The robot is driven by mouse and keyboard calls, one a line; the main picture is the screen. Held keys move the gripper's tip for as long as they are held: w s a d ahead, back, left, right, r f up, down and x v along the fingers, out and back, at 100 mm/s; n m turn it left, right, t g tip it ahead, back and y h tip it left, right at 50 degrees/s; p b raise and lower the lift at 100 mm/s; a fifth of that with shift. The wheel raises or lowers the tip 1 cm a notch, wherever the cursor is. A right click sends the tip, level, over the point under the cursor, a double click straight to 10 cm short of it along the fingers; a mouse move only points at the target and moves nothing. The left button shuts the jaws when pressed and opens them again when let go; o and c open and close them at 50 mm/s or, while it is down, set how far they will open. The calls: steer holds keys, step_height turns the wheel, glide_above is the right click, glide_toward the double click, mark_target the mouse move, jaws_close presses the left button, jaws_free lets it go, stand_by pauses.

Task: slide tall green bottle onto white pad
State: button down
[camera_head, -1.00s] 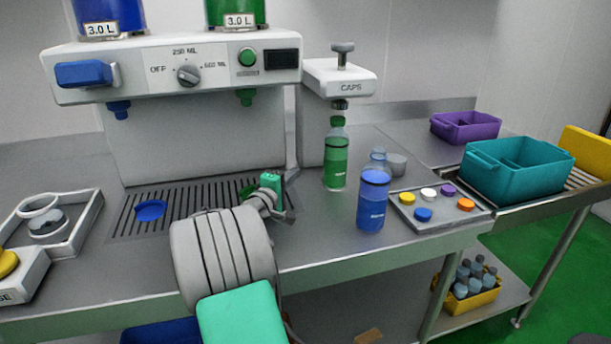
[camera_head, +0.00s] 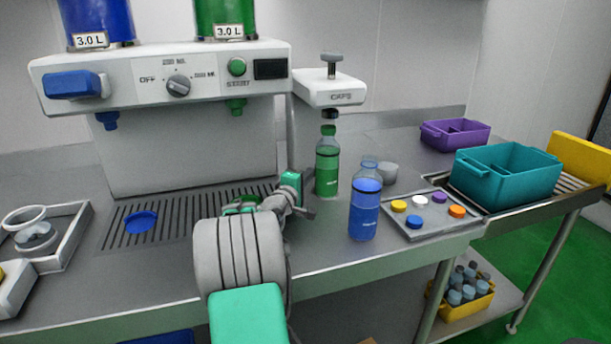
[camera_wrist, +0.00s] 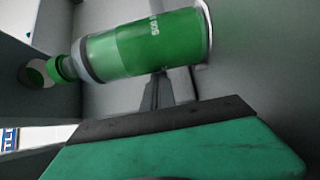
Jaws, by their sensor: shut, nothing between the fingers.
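The tall green bottle (camera_head: 327,168) stands upright with a green cap, below the CAPS press (camera_head: 329,90). It also shows sideways in the wrist view (camera_wrist: 145,44). A thin pale rim (camera_wrist: 208,30) shows at its base in the wrist view; I cannot tell whether that is the white pad, and no other pad stands out. My gripper (camera_head: 307,208) is shut and empty, just left of the bottle's lower part. In the wrist view, the fingertips (camera_wrist: 157,85) are close against the bottle's side; I cannot tell whether they touch it.
A blue bottle (camera_head: 364,205) stands to the right front of the green one, with a grey cup (camera_head: 387,172) behind it. A cap tray (camera_head: 421,226) and a teal crate (camera_head: 505,180) are further right. The filling machine (camera_head: 190,135) stands to the left.

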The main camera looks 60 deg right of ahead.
steer(key=shift+s+a, duration=0.25)
steer(key=shift+s, duration=0.55)
steer(key=shift+w, duration=0.1)
